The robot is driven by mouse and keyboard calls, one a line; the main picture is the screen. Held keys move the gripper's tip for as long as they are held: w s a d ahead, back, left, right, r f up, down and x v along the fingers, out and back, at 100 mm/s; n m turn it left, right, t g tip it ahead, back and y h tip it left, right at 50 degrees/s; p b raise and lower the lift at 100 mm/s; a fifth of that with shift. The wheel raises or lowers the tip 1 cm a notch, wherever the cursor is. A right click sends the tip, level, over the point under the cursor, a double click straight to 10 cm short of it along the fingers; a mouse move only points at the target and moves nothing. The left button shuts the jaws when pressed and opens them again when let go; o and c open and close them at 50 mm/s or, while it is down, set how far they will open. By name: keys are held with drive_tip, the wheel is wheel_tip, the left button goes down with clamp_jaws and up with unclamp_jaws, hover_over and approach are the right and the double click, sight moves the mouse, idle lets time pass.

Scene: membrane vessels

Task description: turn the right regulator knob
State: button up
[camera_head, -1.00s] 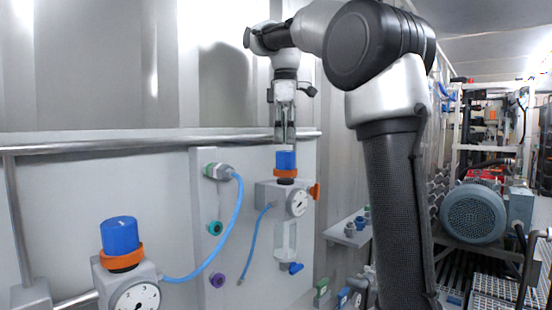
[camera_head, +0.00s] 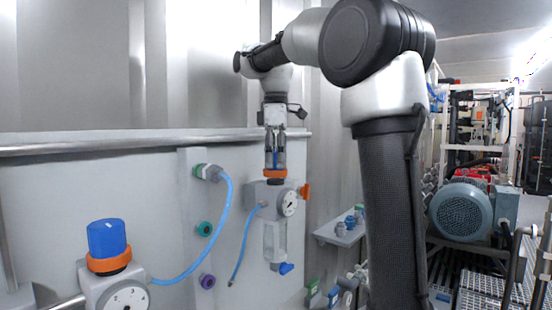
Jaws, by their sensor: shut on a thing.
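The right regulator (camera_head: 268,190) is a grey block on the wall panel with a round white gauge (camera_head: 288,203), an orange collar (camera_head: 275,174) and a blue knob (camera_head: 275,158) on top. My gripper (camera_head: 275,160) points straight down over it, shut on the blue knob. The fingers cover the knob's sides, so only a narrow blue strip shows between them. The left regulator's blue knob (camera_head: 107,238) stands free at the lower left, above its own orange collar and gauge (camera_head: 129,298).
A blue hose (camera_head: 222,220) curves from a fitting to the left regulator. A horizontal rail (camera_head: 120,143) runs along the panel behind my gripper. An orange fitting (camera_head: 305,191) sticks out right of the gauge. A small shelf (camera_head: 341,235) and a motor (camera_head: 460,210) stand further right.

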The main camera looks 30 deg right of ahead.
drive_tip(key=shift+m, duration=0.3)
drive_tip(key=m, duration=1.6)
drive_tip(key=shift+a, duration=0.1)
drive_tip(key=m, duration=0.6)
drive_tip(key=shift+m, duration=0.4)
drive_tip(key=o, duration=1)
